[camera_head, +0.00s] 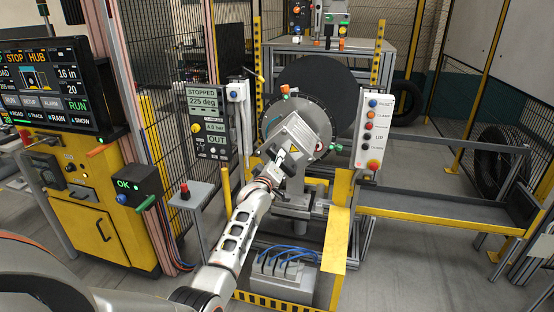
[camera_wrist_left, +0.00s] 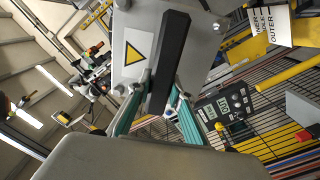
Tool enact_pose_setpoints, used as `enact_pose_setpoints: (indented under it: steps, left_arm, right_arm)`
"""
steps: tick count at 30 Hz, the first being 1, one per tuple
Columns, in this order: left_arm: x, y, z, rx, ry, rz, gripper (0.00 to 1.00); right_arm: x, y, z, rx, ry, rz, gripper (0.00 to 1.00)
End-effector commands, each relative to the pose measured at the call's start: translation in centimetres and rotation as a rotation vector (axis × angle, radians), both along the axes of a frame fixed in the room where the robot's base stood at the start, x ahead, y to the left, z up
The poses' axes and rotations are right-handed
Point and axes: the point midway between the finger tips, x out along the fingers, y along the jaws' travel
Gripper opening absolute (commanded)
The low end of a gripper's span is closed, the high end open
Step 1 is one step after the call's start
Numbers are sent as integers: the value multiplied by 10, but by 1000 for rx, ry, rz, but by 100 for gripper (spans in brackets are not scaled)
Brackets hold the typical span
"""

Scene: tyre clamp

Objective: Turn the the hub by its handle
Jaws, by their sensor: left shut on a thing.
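The hub (camera_head: 322,116) is a grey round housing in front of a large black disc, with a tilted grey box on its front. In the left wrist view the handle (camera_wrist_left: 173,50) is a black bar across the grey box (camera_wrist_left: 140,50), which bears a yellow warning triangle. My left gripper (camera_head: 280,161) reaches the box from below left. In the left wrist view its teal fingers (camera_wrist_left: 160,104) are shut on the handle's lower end. In the head view the gripper hides most of the handle. My right gripper is not in view.
A display (camera_head: 203,105) reads "STOPPED", "225 deg" and "OUT". A button panel (camera_head: 373,130) stands right of the hub. A yellow post (camera_head: 226,187) and yellow guard (camera_head: 337,235) flank my forearm. A grey box with blue cables (camera_head: 283,278) lies below.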

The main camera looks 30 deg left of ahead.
Motion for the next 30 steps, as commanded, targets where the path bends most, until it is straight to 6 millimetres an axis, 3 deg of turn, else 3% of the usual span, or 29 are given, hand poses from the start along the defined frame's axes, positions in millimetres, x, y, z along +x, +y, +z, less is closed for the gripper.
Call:
enact_pose_setpoints:
  steps: [1, 3, 17, 30]
  left_arm:
    - [0, 0, -2, 0, 3, 0, 28]
    - [0, 0, -2, 0, 3, 0, 38]
    - [-7, -2, -1, 2, 1, -1, 38]
    - [-71, -17, -1, 0, 1, 0, 38]
  right_arm:
    - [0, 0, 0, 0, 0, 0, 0]
    - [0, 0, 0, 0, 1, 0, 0]
    - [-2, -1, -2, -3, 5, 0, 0]
    - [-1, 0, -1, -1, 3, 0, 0]
